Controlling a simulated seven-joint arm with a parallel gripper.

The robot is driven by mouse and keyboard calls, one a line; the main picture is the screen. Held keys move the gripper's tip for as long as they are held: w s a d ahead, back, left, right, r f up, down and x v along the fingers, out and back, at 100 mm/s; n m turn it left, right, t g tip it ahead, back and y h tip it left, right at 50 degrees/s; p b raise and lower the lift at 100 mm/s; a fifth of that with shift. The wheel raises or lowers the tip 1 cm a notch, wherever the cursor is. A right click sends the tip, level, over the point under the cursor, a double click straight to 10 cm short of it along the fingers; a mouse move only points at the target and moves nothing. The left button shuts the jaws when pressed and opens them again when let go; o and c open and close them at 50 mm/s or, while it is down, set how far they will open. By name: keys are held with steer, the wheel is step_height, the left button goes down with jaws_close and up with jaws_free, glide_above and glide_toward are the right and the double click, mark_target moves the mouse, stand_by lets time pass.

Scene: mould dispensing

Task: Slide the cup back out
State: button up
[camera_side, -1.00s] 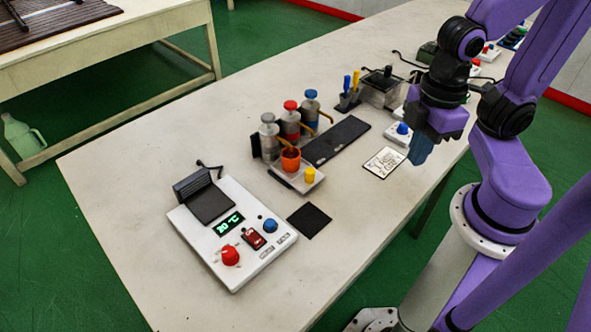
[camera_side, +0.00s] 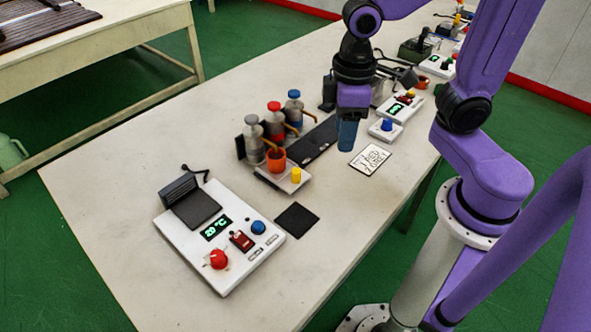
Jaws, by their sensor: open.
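An orange cup (camera_side: 276,159) stands upright on the white dispenser base (camera_side: 268,179), under the spout of a dispensing bottle. A yellow button (camera_side: 296,175) sits on that base to the right of the cup. My gripper (camera_side: 346,138) points down above the table, to the right of the cup and apart from it. Its blue fingers are seen nearly edge-on, so the gap between them is hard to see. Nothing shows between them.
Three bottles with grey, red (camera_side: 274,122) and blue (camera_side: 294,108) caps stand behind the cup. A white heater unit (camera_side: 218,234) lies at left. A black pad (camera_side: 297,220) and a printed card (camera_side: 370,160) lie flat in front. A blue-button box (camera_side: 385,129) stands at right.

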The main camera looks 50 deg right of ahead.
mark_target(296, 171)
steer(key=w+a+m, duration=0.1)
steer(key=w+m, duration=0.5)
steer(key=w, duration=0.5)
step_height(296, 171, down, 18)
steer(key=shift+s+a+r, duration=0.15)
steer(key=shift+r, duration=0.05)
stand_by(0.4)
jaws_close()
